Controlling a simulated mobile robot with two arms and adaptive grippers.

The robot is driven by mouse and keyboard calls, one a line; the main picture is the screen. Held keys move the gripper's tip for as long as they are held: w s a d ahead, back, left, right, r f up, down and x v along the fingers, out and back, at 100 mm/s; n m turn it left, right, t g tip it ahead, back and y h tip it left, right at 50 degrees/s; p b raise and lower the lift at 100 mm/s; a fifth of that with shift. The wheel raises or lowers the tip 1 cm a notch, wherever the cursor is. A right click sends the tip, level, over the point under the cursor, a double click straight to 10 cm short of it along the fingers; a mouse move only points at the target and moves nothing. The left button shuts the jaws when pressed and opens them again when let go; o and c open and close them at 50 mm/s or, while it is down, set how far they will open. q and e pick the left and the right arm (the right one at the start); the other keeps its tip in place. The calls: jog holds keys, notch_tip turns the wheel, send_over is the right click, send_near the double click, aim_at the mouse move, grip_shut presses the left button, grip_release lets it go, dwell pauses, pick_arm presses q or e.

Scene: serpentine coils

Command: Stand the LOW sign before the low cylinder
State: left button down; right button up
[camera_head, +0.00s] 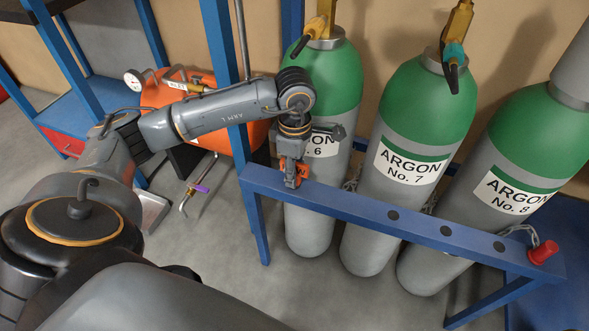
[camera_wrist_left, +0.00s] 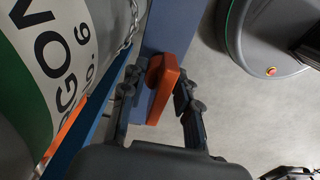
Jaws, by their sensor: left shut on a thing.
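My left gripper (camera_head: 294,178) is shut on a small orange-red piece (camera_wrist_left: 165,88), at the left part of the blue rail. Orange also shows beside the fingers in the head view (camera_head: 303,170). No LOW lettering is readable on the piece, and I cannot tell whether it touches the rail. Three green-topped grey cylinders stand behind the rail: No. 6 (camera_head: 308,215), partly hidden by my gripper, ARGON No. 7 (camera_head: 405,165) and ARGON No. 8 (camera_head: 515,190). The wrist view shows the No. 6 cylinder (camera_wrist_left: 50,60) to the left of the gripper. My right gripper is not seen.
The blue rail (camera_head: 350,207) has several dark round spots and a red plug (camera_head: 543,252) at its right end. Chains hang by the cylinders. An orange tank (camera_head: 170,95) with a round gauge (camera_head: 134,80) stands at the left. Grey floor (camera_head: 320,285) lies in front.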

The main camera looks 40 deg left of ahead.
pick_arm(q)
jog(key=shift+f, duration=0.25)
dwell(0.3)
jog(key=shift+f+b, duration=0.5)
jog(key=shift+b, duration=0.15)
jog(key=shift+f, duration=0.1)
jog(key=c, duration=0.9)
grip_release()
jog(key=shift+w+r, duration=0.1)
jog(key=shift+r, duration=0.45)
notch_tip(320, 180, up, 11)
jog(key=shift+f, duration=0.1)
